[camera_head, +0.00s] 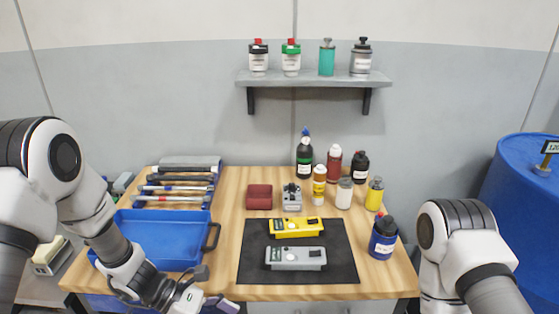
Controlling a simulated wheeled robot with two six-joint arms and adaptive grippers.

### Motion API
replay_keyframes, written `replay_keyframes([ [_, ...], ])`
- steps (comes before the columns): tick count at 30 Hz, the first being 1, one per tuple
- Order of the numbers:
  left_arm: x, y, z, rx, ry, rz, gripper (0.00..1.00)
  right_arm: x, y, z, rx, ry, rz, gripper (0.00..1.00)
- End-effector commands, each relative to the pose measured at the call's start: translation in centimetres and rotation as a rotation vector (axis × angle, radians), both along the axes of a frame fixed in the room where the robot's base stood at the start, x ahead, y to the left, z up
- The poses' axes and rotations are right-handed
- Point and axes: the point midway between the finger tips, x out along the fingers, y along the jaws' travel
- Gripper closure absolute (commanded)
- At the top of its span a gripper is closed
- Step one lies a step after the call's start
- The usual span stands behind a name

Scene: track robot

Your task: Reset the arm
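My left arm comes in from the left and reaches down past the front of the blue tray (150,240). My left gripper (212,287) is at the bottom edge, low in front of the table's front edge. Its fingers look spread apart, with nothing clear between them; a small purple-grey part shows beside it. My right arm (455,245) is folded at the lower right. Its gripper is out of the picture.
The wooden table (225,240) holds a black mat (255,262) with a yellow device (296,228) and a grey device (295,258). Several bottles stand at the right, several tools lie back left. A shelf (312,78) hangs above; a blue barrel (520,200) stands right.

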Motion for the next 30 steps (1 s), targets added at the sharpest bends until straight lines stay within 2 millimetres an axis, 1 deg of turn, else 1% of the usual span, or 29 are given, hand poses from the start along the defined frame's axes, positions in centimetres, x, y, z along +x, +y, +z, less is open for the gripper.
replay_keyframes([
  [3, -3.2, 0.2, -2.5, 0.023, 0.076, -0.046, 0.11, 0.0, 0.0, 0.0, 0.000, 0.001, 0.000, 1.00],
  [5, -5.2, 0.5, -4.0, 0.051, 0.112, -0.079, 0.11, 0.0, 0.0, 0.0, 0.000, 0.001, 0.000, 1.00],
  [7, -7.7, 1.1, -5.8, 0.092, 0.148, -0.132, 0.11, 0.0, 0.0, 0.0, 0.000, 0.001, 0.000, 1.00],
  [8, -8.9, 1.5, -6.7, 0.115, 0.162, -0.160, 0.11, 0.0, 0.0, 0.0, 0.000, 0.001, 0.000, 1.00],
  [11, -13.8, 3.4, -9.6, 0.202, 0.198, -0.286, 0.11, 0.0, 0.0, 0.0, 0.000, 0.001, 0.000, 1.00],
  [12, -16.2, 4.5, -10.9, 0.246, 0.207, -0.359, 0.11, 0.0, 0.0, 0.0, 0.000, 0.001, 0.000, 1.00],
  [14, -20.2, 6.8, -12.9, 0.321, 0.198, -0.506, 0.11, 0.0, 0.0, 0.0, 0.000, 0.001, 0.000, 1.00],
  [15, -23.0, 8.8, -14.2, 0.371, 0.170, -0.634, 0.11, 0.0, 0.0, 0.0, 0.000, 0.001, 0.000, 1.00],
  [16, -24.9, 10.4, -15.1, 0.407, 0.128, -0.748, 0.11, 0.0, 0.0, 0.0, 0.000, 0.001, 0.000, 1.00],
  [17, -26.3, 12.0, -15.9, 0.437, 0.068, -0.862, 0.11, 0.0, 0.0, 0.0, 0.000, 0.001, 0.000, 1.00],
  [18, -27.3, 13.7, -16.9, 0.465, -0.034, -1.001, 0.11, 0.0, 0.0, 0.0, 0.000, 0.001, 0.000, 1.00],
  [20, -27.2, 15.2, -18.0, 0.493, -0.220, -1.177, 0.11, 0.0, 0.0, 0.1, 0.000, 0.001, 0.000, 1.00],
  [21, -26.1, 15.6, -18.5, 0.508, -0.357, -1.266, 0.11, 0.0, 0.0, 0.1, 0.000, 0.001, 0.000, 1.00],
  [24, -22.7, 15.1, -19.1, 0.547, -0.659, -1.396, 0.11, 0.0, 0.0, 0.0, 0.000, 0.001, 0.000, 1.00],
  [27, -19.9, 14.6, -19.3, 0.593, -0.834, -1.443, 0.11, 0.0, 0.0, 0.0, 0.000, 0.001, 0.000, 1.00],
  [30, -18.9, 14.6, -19.4, 0.619, -0.879, -1.459, 0.11, 0.0, 0.0, 0.0, 0.000, 0.001, 0.000, 1.00],
])
